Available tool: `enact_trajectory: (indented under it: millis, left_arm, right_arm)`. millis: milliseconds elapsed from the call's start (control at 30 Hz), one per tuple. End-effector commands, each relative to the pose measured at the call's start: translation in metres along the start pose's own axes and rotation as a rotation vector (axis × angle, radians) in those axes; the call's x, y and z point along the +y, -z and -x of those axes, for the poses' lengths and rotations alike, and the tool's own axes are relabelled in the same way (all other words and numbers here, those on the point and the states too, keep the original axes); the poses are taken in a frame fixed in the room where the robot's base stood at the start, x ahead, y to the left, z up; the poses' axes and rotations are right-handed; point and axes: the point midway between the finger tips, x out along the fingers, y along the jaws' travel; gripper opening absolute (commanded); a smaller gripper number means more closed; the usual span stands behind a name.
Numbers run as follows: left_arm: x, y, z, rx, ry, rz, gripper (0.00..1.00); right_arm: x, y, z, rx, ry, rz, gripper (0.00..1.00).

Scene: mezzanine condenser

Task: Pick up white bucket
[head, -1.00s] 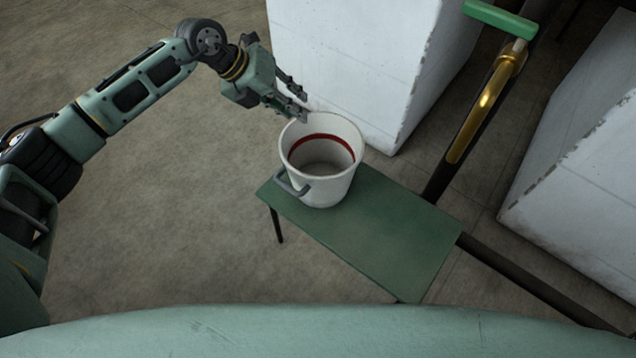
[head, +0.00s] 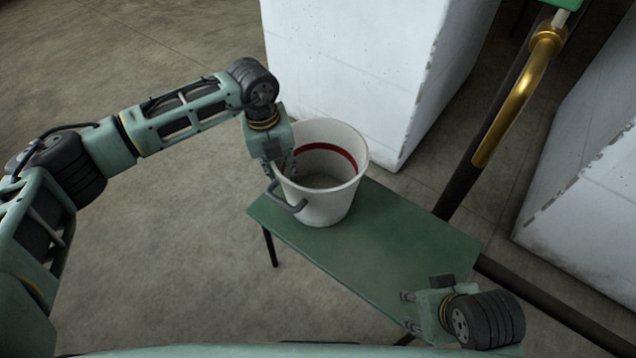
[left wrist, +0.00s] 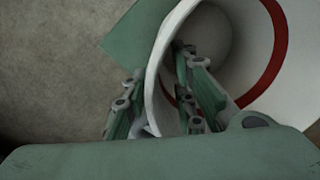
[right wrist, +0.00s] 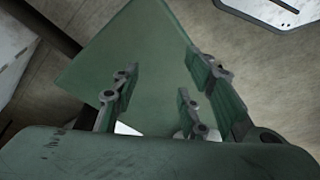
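The white bucket (head: 328,205) stands upright on the green table (head: 400,240). My left gripper (head: 281,172) points down at the bucket's left rim. In the left wrist view the bucket wall (left wrist: 160,75) passes between its fingers (left wrist: 160,100), with one side outside and the other inside; they look apart, and contact is not clear. My right gripper (head: 408,312) is low over the table's near right end, open and empty; its spread fingers also show in the right wrist view (right wrist: 165,90).
A large white block (head: 350,70) stands behind the table, and another (head: 590,170) stands at the right. A dark post with a brass-coloured pipe (head: 520,90) rises behind the table's right side. The table top right of the bucket is clear.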

Motion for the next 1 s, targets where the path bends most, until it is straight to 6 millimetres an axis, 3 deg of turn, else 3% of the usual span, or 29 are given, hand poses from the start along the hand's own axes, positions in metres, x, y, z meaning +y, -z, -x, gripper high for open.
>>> enact_trajectory:
  millis: [100,233,567,867,1000]
  left_arm:
    - [0.004,0.009,-0.023,0.003,-0.001,-0.001,0.25]
    - [0.003,0.008,-0.035,0.001,0.000,0.000,0.25]
    - [0.002,0.008,-0.041,0.001,0.001,-0.002,0.25]
    - [0.003,0.008,-0.041,0.001,0.001,-0.001,0.01]
    - [0.003,0.008,-0.041,0.001,0.001,-0.001,0.00]
  right_arm:
    - [-0.001,0.003,-0.007,0.020,0.001,0.001,0.40]
    - [-0.003,0.024,-0.008,0.103,0.005,0.003,0.40]
    - [-0.004,0.036,-0.007,0.150,0.007,0.005,0.40]
    - [-0.004,0.035,-0.007,0.149,0.006,0.005,0.40]
    - [-0.004,0.035,-0.007,0.149,0.006,0.005,0.40]
